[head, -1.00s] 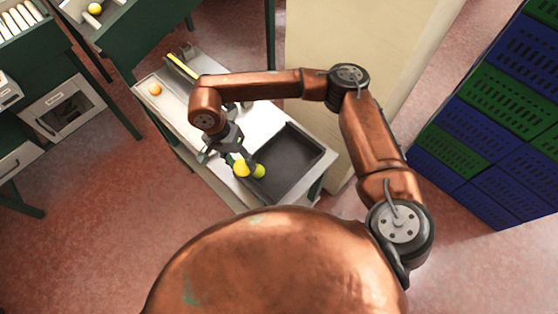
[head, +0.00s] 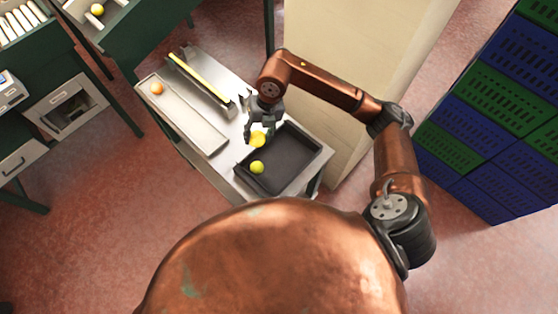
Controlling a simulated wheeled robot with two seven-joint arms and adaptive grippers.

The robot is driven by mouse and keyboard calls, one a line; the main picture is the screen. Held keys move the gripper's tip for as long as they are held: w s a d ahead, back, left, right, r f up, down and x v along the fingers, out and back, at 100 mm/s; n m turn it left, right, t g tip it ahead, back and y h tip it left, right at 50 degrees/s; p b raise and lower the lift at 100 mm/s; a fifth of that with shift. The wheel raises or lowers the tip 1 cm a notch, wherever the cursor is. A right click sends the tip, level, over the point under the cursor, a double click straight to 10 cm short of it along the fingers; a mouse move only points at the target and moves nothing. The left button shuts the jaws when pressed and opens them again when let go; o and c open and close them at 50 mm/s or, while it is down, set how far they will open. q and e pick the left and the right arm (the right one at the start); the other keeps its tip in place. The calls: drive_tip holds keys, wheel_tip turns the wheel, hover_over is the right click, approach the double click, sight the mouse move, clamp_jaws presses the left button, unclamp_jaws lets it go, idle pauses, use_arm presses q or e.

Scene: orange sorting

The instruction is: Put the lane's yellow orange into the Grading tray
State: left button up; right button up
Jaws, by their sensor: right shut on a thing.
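My right gripper (head: 258,132) is shut on a yellow orange (head: 258,140) and holds it over the back left edge of the dark tray (head: 300,161). A yellow-green orange (head: 257,167) sits in the front left part of that tray. A long pale tray (head: 204,132) lies to its left, with an orange-coloured fruit (head: 157,88) near its far end. No label shows which one is the Grading tray. Another yellow orange (head: 97,9) lies in a pale channel at the top left. My left gripper is not in view.
The trays stand on a metal table (head: 222,180). A narrow rack with a yellow strip (head: 200,78) runs along its back. A tall cream panel (head: 345,45) stands behind the table. Blue and green crates (head: 490,120) are stacked at the right.

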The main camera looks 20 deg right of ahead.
drive_tip(key=m, duration=0.1)
drive_tip(key=d+m, duration=0.1)
drive_tip(key=shift+w+d+m, duration=0.1)
drive_tip(key=shift+w+m, duration=0.1)
drive_tip(key=shift+m, duration=0.1)
drive_tip(key=shift+d+t, duration=0.25)
drive_tip(key=shift+t, duration=0.05)
drive_tip(key=s+d+f+p, duration=0.2)
drive_tip(key=s+d+f, duration=0.15)
drive_tip(key=d, duration=0.45)
drive_tip(key=p, duration=0.1)
hover_over(297, 155)
drive_tip(key=shift+m, duration=0.3)
wheel_tip(297, 155, down, 5)
drive_tip(key=shift+d+r, duration=0.1)
drive_tip(key=shift+d+f, duration=0.25)
drive_tip(key=shift+f, duration=0.15)
drive_tip(key=f, duration=0.1)
drive_tip(key=f+p, duration=0.1)
drive_tip(key=f, duration=0.1)
drive_tip(key=shift+s+d+p, duration=0.25)
drive_tip(key=shift+p, duration=0.05)
drive_tip(key=shift+f, duration=0.35)
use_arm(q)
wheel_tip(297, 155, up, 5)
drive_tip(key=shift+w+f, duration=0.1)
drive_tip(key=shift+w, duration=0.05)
use_arm(e)
drive_tip(key=shift+w, duration=0.1)
drive_tip(key=shift+f, duration=0.1)
